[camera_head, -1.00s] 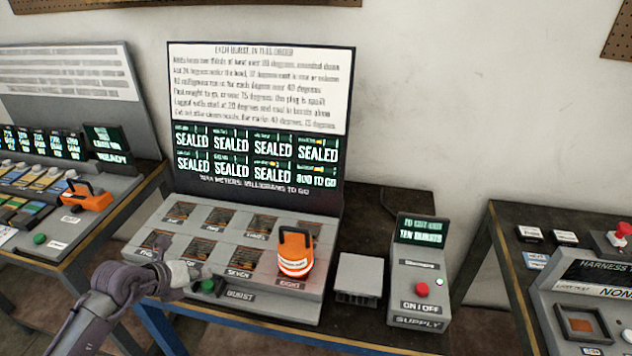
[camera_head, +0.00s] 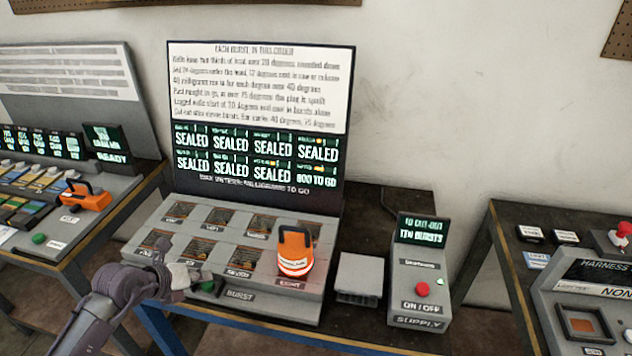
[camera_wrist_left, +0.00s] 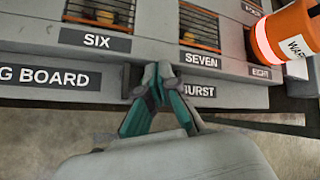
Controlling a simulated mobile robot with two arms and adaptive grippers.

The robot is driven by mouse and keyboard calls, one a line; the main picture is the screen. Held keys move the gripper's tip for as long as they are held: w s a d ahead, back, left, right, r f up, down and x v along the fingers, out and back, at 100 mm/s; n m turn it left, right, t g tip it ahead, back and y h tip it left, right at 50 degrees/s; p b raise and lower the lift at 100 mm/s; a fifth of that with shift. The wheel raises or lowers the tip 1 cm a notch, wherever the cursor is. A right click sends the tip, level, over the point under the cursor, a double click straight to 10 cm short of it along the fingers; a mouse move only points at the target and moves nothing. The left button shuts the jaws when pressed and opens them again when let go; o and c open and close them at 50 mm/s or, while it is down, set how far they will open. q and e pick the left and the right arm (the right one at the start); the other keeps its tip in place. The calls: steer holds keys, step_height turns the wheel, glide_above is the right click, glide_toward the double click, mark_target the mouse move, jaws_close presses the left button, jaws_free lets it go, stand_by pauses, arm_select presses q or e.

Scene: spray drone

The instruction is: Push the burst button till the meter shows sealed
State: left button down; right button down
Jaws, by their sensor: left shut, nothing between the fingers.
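My left gripper (camera_head: 203,275) is shut and empty, its tips low at the front of the grey board beside the BURST label (camera_head: 240,295). The green burst button (camera_head: 208,287) is partly covered by the gripper in the head view. In the left wrist view the shut fingertips (camera_wrist_left: 158,75) point at the board's front edge between the SIX and BURST labels, and they hide the button. Whether they touch it I cannot tell. The meter panel (camera_head: 255,158) shows SEALED on seven meters; the lower right one reads about 800 TO GO. My right gripper is out of view.
An orange device (camera_head: 295,252) stands on the EIGHT cell, right of my gripper. A grey block (camera_head: 359,275) and the supply box (camera_head: 420,275) with a red button stand to the right. Another console (camera_head: 50,225) is at the left, and a harness console (camera_head: 590,300) at the right.

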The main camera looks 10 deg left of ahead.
mark_target(205, 285)
arm_select(q)
steer(key=shift+f+b, duration=0.4)
steer(key=shift+f, duration=0.2)
stand_by(0.5)
steer(key=shift+r, duration=0.15)
steer(key=shift+r+p, duration=0.9)
steer(key=shift+p, duration=0.05)
step_height(205, 285, up, 6)
steer(key=p, duration=0.5)
stand_by(0.4)
